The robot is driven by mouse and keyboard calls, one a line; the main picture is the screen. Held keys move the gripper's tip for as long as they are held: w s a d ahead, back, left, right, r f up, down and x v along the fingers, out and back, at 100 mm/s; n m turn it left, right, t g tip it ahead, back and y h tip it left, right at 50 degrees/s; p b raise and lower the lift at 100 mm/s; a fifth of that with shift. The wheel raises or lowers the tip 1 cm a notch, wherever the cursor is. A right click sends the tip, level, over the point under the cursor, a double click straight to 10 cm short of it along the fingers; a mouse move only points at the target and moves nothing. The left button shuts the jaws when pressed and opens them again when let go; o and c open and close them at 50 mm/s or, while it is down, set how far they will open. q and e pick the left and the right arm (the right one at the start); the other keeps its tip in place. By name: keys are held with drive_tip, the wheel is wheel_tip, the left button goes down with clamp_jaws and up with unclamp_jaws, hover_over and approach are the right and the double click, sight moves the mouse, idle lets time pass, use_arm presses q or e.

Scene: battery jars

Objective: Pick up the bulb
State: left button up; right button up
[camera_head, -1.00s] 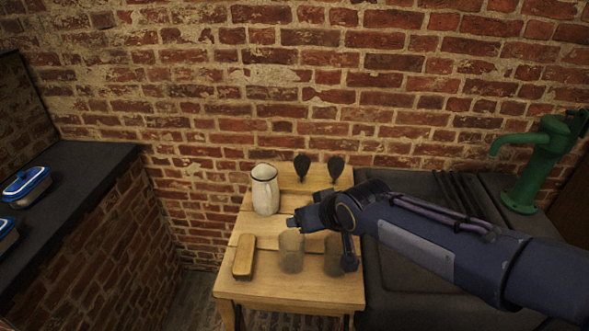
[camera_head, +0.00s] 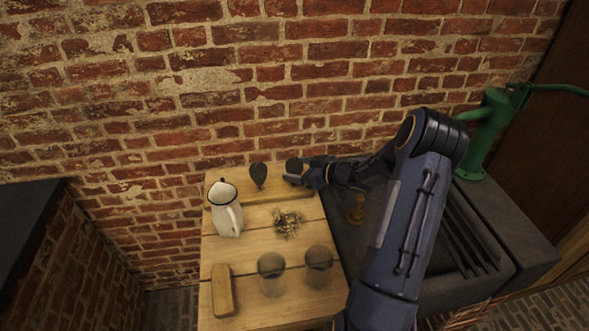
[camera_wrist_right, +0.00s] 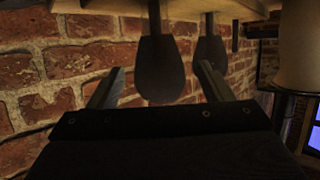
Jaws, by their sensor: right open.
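No plain glass bulb is clear to me. A small amber, bulb-like thing (camera_head: 357,211) stands on the dark counter right of the wooden table, partly beside my right arm. Two dark, paddle-shaped pieces stand at the back board: the left one (camera_head: 258,175) is clear, the right one (camera_head: 293,166) is partly behind my gripper. My right gripper (camera_head: 297,172) is open at the right piece. In the right wrist view, a dark piece (camera_wrist_right: 160,70) shows between the spread fingers (camera_wrist_right: 160,82); contact cannot be told. My left gripper is out of view.
A white jug (camera_head: 226,212) stands at the table's left back. A tangled brown heap (camera_head: 287,224) lies mid-table. Two glass jars, left (camera_head: 271,275) and right (camera_head: 319,268), and a wooden block (camera_head: 222,290) are in front. A green pump (camera_head: 487,135) stands right.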

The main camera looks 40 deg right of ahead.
drive_tip(key=x, duration=0.4)
drive_tip(key=shift+w+f+p, duration=0.1)
drive_tip(key=shift+f+p, duration=0.1)
drive_tip(key=shift+p, duration=0.2)
drive_tip(key=c, duration=1.1)
drive_tip(key=shift+c, duration=0.2)
